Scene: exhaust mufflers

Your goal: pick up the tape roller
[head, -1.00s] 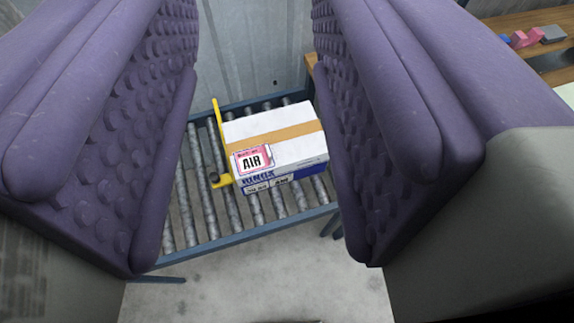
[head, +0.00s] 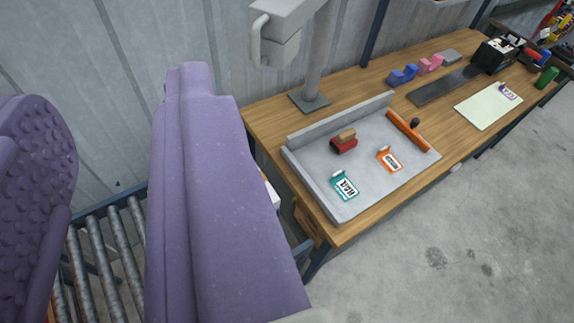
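My gripper (head: 120,190) has two large purple studded pads, standing wide apart with nothing between them. It is at the left, over the roller conveyor and away from the workbench. No thing is clearly recognisable as the tape roller. One small candidate is a red block with a wooden top (head: 344,142) on the grey tray (head: 300,162). An orange bar with a black knob (head: 409,130) lies at the tray's right edge. A black device (head: 495,55) stands at the bench's far end, too small to tell what it is.
The wooden bench (head: 270,128) carries teal (head: 345,186) and orange (head: 389,159) labels, blue (head: 403,75) and pink (head: 430,64) blocks, and a pale pad (head: 485,108). A grey post (head: 318,60) rises behind the tray. The right pad hides most of the white box (head: 272,192).

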